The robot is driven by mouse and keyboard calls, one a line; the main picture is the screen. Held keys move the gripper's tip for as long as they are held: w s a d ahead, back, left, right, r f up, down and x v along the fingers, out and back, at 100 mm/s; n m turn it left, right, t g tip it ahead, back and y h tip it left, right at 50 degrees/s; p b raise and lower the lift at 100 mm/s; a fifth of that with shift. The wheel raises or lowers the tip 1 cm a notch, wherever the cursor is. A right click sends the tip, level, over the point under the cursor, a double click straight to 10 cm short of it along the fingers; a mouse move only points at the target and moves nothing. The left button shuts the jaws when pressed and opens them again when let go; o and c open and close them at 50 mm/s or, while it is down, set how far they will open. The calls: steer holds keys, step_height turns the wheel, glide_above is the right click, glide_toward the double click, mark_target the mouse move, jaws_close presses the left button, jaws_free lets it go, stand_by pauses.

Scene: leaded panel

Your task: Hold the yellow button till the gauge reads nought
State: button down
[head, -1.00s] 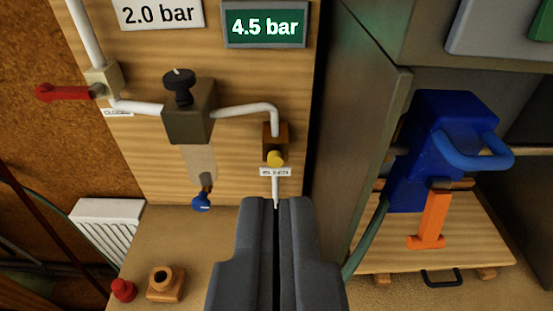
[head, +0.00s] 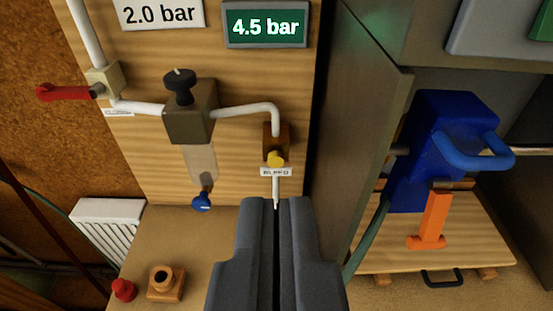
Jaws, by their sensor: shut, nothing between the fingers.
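The yellow button (head: 276,159) sits on the front of a small brown block (head: 277,137) on the wooden panel, above a small white label whose lettering is blurred. The green gauge display (head: 264,25) reads 4.5 bar. My gripper (head: 277,203) is shut and empty. Its fingertips show just below the button and label in the picture, with a gap between them and the button. A thin white pipe (head: 276,187) runs down from the label to behind the fingertips.
A white sign (head: 160,11) reads 2.0 bar. A valve body (head: 189,112) with a black knob, a red lever (head: 62,92) and a blue tap (head: 202,201) are on the panel left of the button. A grey cabinet wall (head: 357,137) stands close on the right.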

steer(key=shift+w, duration=0.1)
steer(key=w+f+n+g+h+p, duration=0.2)
steer(key=w+f+n+g+p, duration=0.15)
steer(key=w+f+p, duration=0.7)
steer(key=w+f+n+g+p, duration=0.1)
steer(key=w+f+n+p, duration=0.2)
steer(key=f, duration=0.4)
steer(key=w+f+n+g+p, duration=0.2)
steer(key=w+f+n+p, duration=0.1)
steer(key=f, duration=0.5)
steer(key=shift+w+a+p, duration=0.25)
steer(key=shift+w+p, duration=0.35)
steer(key=shift+w, duration=0.4)
steer(key=shift+n, duration=0.25)
